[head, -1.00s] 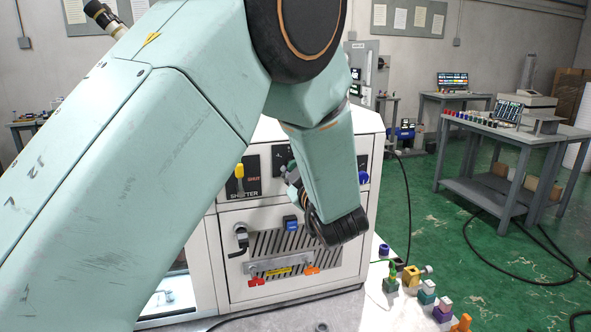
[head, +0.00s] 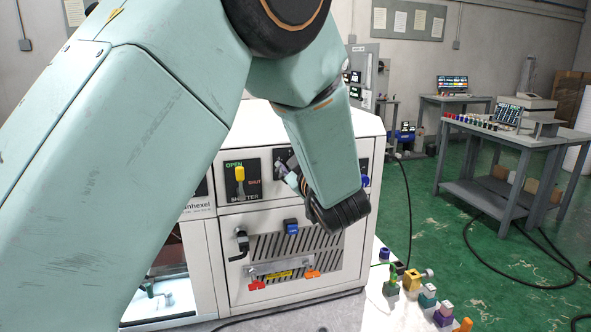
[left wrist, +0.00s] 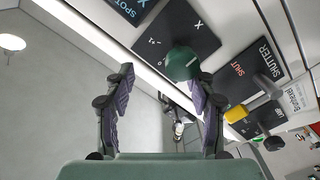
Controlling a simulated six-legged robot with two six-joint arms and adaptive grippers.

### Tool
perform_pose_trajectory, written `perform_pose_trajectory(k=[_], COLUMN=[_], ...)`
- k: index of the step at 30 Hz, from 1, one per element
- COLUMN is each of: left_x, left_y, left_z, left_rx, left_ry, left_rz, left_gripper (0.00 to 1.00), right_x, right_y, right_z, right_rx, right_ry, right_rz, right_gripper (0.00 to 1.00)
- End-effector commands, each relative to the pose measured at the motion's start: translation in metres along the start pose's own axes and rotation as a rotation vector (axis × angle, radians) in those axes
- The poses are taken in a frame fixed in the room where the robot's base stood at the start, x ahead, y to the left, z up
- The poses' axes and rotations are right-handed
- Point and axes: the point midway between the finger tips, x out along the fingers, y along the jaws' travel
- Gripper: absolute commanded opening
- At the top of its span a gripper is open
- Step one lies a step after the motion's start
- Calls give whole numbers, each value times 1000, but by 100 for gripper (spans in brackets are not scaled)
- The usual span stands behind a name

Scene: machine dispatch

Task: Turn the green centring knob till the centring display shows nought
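The green centring knob (left wrist: 183,63) sits on a black panel marked X in the left wrist view. In the head view my arm hides it. My left gripper (left wrist: 166,82) is open, with purple-padded fingers spread apart. The knob is just beyond the fingertips, close to the right-hand finger and not between the pads; I cannot tell whether they touch. In the head view the left gripper (head: 294,182) shows only in part beside my wrist, in front of the white machine (head: 210,268). I cannot make out the centring display. My right gripper is not in view.
The yellow shutter lever (head: 240,174) stands on the panel left of my gripper; it also shows in the wrist view (left wrist: 236,114). A blue part (head: 291,227) is on the vented front below. Loose coloured pieces (head: 412,280) stand on the white surface at right.

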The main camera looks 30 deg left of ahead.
Motion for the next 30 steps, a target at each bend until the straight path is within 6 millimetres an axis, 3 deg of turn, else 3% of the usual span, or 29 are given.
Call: perform_pose_trajectory(k=[3,12,24,30], left_x=[0,0,0,1], left_y=[22,47,49,35], left_z=[-20,-46,-49,-46], left_rx=[-9,-5,-2,91], left_ry=[5,3,2,8], left_rz=[11,9,7,-10], left_gripper=[50,50,50,50], right_x=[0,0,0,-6], right_y=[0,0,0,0], right_z=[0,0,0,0], right_rx=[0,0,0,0], right_ry=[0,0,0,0], right_rz=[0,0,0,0], right_gripper=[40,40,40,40])
